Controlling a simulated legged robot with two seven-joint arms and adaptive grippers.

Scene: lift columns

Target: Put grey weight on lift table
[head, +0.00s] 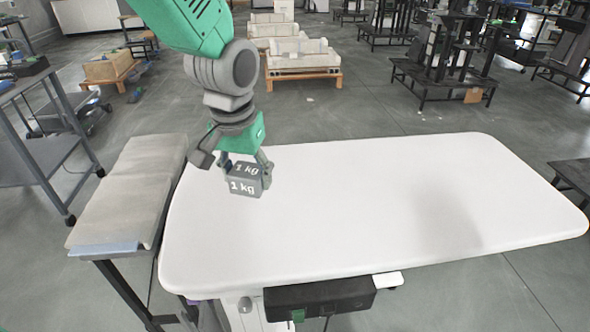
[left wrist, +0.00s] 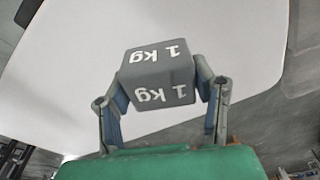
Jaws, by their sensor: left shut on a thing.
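The grey weight (head: 245,185), a block marked "1 kg" on two faces, is held by my left gripper (head: 247,168) over the left part of the white lift table (head: 380,200). In the left wrist view the weight (left wrist: 158,75) sits between the two fingers of the gripper (left wrist: 160,92), which touch its sides. The white table top (left wrist: 60,70) lies behind it. I cannot tell whether the weight's underside touches the table. My right gripper is not in view.
A padded beige bench (head: 130,190) stands close along the lift table's left side. A black box (head: 320,297) hangs under the table's front edge. The table top to the right of the weight is clear. Pallets (head: 300,60) and dark racks stand farther back.

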